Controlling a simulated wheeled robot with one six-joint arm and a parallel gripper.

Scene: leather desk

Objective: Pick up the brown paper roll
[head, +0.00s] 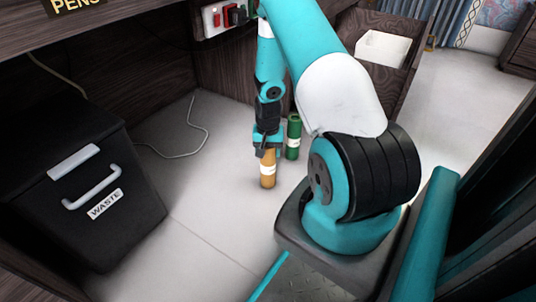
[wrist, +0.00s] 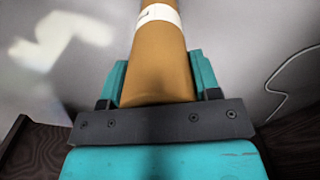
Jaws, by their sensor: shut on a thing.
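The brown paper roll (head: 268,172) stands upright, with a white band around it, in the head view. My gripper (head: 266,145) is above it and shut on its upper part. In the wrist view the roll (wrist: 158,65) runs away from between the jaws of my gripper (wrist: 158,92), its white band at the top of the picture. The head view does not clearly tell whether the roll's lower end touches the floor.
A green roll (head: 293,138) with a pale band stands just right of the brown roll. A black waste bin (head: 80,190) is at the left. A white cable (head: 190,150) lies on the floor behind. An open drawer (head: 382,50) is at the back right. Floor left of the roll is clear.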

